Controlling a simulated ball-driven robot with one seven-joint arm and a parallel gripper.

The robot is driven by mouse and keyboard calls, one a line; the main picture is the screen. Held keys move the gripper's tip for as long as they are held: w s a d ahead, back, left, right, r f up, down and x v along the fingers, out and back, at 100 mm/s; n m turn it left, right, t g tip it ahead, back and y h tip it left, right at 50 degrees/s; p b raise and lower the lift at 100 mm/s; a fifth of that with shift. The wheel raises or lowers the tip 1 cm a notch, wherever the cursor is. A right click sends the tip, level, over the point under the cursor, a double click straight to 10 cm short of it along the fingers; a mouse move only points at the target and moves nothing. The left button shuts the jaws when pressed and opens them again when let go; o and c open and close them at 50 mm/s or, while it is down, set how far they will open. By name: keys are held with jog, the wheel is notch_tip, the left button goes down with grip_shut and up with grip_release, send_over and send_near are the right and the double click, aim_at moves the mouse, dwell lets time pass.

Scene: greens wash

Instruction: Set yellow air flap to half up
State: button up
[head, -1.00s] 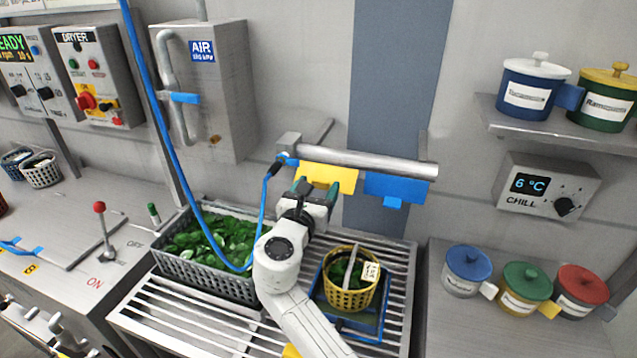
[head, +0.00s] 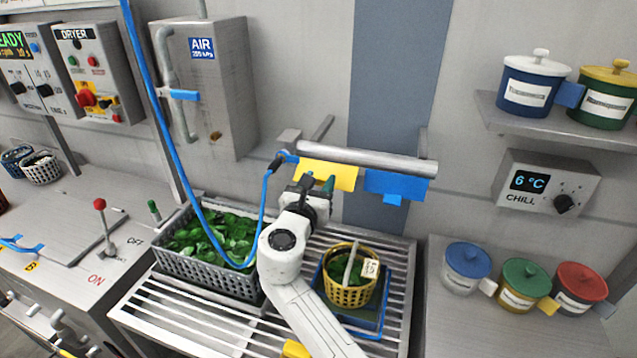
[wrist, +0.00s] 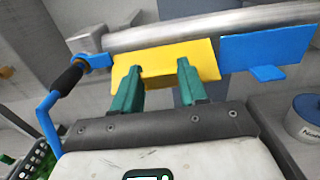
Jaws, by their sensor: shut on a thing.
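The yellow air flap (head: 330,174) hangs below a grey pipe (head: 375,163), tilted outward. It fills the middle of the wrist view (wrist: 205,58). My gripper (head: 318,183) is at the flap's lower edge, with its green fingers on either side of a small yellow part. In the wrist view my gripper (wrist: 160,76) is shut on this part, which looks like the flap's tab; the fingers partly hide it. The blue flap (head: 398,184), with its own small tab, hangs to the right on the same pipe, apart from my gripper.
A blue hose (head: 265,205) with a black nozzle loops close to my gripper's left. Below are a grey crate of greens (head: 205,283) and a yellow basket (head: 350,294) on a slatted rack. A grey AIR box (head: 205,95) stands on the wall at left.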

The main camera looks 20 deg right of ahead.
grip_shut()
jog(key=shift+f, duration=0.15)
jog(key=f+b, duration=0.1)
jog(key=b, duration=0.2)
jog(key=shift+t, duration=0.3)
jog(key=b, duration=0.3)
jog(key=f+t+h+b, duration=0.1)
jog(key=b, duration=0.2)
jog(key=shift+w+d+f+h, duration=0.1)
jog(key=shift+w+f+h, duration=0.05)
jog(key=shift+f+h, duration=0.15)
jog(key=t+b, duration=0.1)
jog(key=b, duration=0.4)
jog(key=f+t+h+b, duration=0.1)
jog(key=b, duration=0.3)
jog(key=shift+w+d+f+t+b, duration=0.2)
jog(key=shift+w+t+b, duration=0.1)
jog(key=shift+b, duration=0.1)
jog(key=shift+w+r+t+h+b, duration=0.1)
jog(key=shift+t+h+b, duration=0.3)
jog(key=shift+b, duration=0.65)
